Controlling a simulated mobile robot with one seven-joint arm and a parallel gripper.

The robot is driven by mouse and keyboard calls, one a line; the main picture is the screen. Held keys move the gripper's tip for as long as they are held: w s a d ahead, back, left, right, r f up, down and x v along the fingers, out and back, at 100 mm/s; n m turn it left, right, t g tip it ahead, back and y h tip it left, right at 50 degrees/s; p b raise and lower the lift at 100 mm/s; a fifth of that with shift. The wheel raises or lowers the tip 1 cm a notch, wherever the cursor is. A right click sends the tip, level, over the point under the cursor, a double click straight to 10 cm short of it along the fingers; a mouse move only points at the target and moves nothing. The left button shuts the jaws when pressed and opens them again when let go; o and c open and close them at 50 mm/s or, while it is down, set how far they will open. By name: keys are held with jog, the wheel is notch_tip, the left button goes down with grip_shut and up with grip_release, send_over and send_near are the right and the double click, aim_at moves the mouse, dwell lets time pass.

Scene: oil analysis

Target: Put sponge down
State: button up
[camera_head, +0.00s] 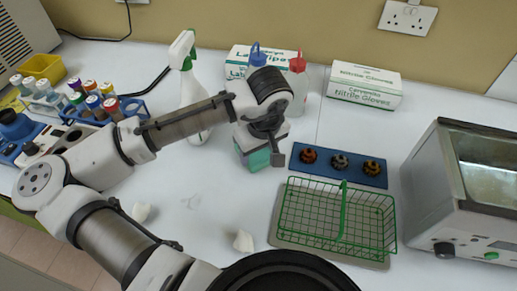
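My gripper (268,143) points down over the table at the middle of the view. A block with a pale upper part and a teal-green lower part (256,158) shows right at its fingers. It may be the sponge, but the gripper covers part of it. One dark finger shows at the block's right side; the other finger is hidden. I cannot tell whether the fingers grip the block or whether it touches the table. No other thing in view looks like a sponge.
A green wire basket (318,237) on a grey tray and a blue holder with knobs (306,169) are right of my gripper. A metal bath (450,233) stands far right. A spray bottle (190,88) and glove box (364,87) stand behind. Crumpled white pieces (243,240) lie in front.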

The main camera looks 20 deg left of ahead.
jog(key=o, duration=0.4)
jog(key=r, duration=0.4)
jog(key=s+d+r, duration=0.1)
jog(key=r, duration=0.7)
jog(key=shift+s+d+r, duration=0.1)
jog(key=shift+s+d, duration=0.15)
